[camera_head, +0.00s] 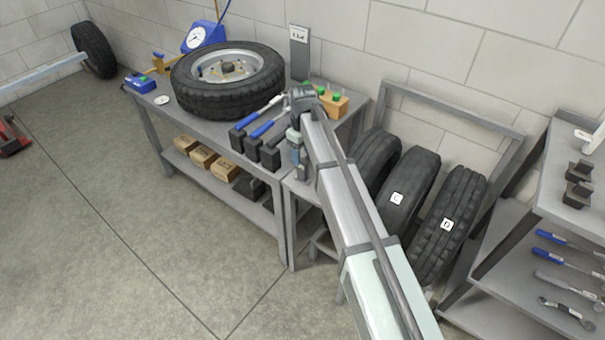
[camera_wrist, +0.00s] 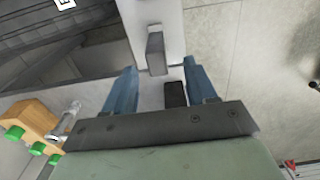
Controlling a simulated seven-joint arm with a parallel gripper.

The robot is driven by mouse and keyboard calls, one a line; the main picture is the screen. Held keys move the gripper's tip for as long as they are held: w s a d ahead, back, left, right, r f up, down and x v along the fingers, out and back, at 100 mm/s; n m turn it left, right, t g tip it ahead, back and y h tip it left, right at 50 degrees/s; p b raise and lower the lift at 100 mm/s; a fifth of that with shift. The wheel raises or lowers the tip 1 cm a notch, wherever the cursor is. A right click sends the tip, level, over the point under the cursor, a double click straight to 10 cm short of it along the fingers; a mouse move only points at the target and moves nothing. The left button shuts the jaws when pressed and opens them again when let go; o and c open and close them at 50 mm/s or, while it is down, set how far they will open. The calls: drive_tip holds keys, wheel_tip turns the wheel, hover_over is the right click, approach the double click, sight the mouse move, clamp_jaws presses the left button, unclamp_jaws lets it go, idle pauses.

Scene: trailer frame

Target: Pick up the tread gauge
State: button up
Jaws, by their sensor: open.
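My gripper (camera_wrist: 160,68) is open over the right end of the workbench (camera_head: 215,128). Its two blue-grey fingers show in the wrist view, with a gap between them. A small grey upright block (camera_wrist: 155,52) and a small black piece (camera_wrist: 175,95) show in that gap, below the fingers. They may be the tread gauge, but I cannot tell for sure. No contact with the fingers is visible. In the head view my arm hides this part of the bench.
A wooden block (camera_wrist: 33,118) with green-capped pieces stands beside my gripper. A tyre (camera_head: 228,80) lies on the bench. Several tyres (camera_head: 413,185) stand in a rack at the right. Open floor (camera_head: 100,240) lies in front.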

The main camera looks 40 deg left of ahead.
sight(303, 160)
drive_tip(key=shift+w+a+f, duration=0.1)
drive_tip(key=shift+w+f, duration=0.05)
drive_tip(key=shift+f, duration=1.5)
drive_tip(key=shift+w+a+f, duration=0.1)
drive_tip(key=shift+f, duration=1.5)
clamp_jaws()
